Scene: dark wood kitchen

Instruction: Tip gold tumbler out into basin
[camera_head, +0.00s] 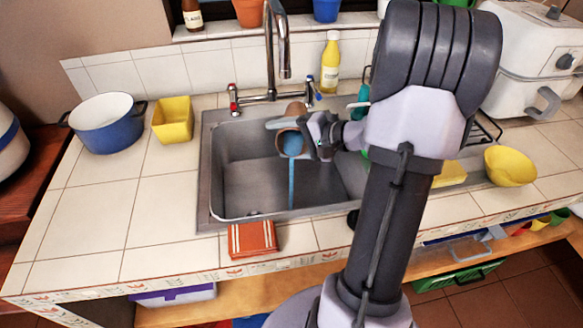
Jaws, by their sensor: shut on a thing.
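The gold tumbler (296,108) is held above the sink basin (245,187), tilted with its mouth facing down and toward the camera. Blue liquid shows in its mouth, and a blue stream (291,185) falls from it into the basin. My gripper (299,127) is shut on the tumbler, coming from the right. A finger crosses the tumbler's side and hides part of it. My arm covers the right part of the sink.
The tap (270,60) rises behind the tumbler, close to it. A yellow bottle (330,65) stands behind the sink. A blue pot (108,122) and yellow container (172,120) are left; a yellow bowl (510,166) is right. A folded orange cloth (252,240) lies in front.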

